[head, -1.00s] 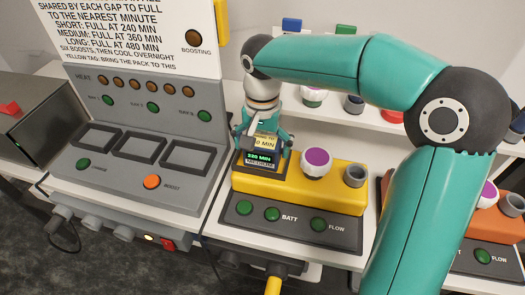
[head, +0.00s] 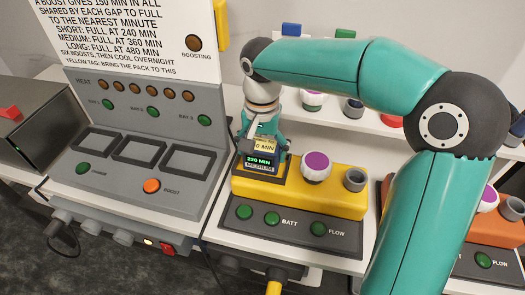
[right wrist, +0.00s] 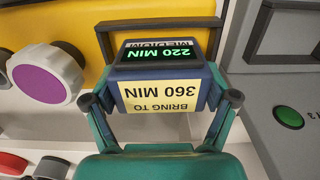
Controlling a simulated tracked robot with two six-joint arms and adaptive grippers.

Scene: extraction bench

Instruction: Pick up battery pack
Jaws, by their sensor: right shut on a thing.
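The battery pack (head: 260,161) is a dark blue block with a green 220 MIN display, a MEDIUM label and a yellow tag. It is at the dark frame on the left end of the yellow flow unit (head: 325,190). My right gripper (head: 264,143) comes from above and is shut on the pack. In the right wrist view the pack (right wrist: 165,80) sits between both fingers, its tag reading BRING TO 360 MIN. The dark frame shows behind it; I cannot tell whether the pack is clear of it. My left gripper is out of view.
The grey charging station (head: 140,140) at left has three framed bays, lamps, CHARGE and BOOST buttons and an instruction sign (head: 130,30). A purple-capped knob (head: 316,166) and grey cup (head: 354,180) stand right of the pack. An orange unit (head: 500,228) is farther right.

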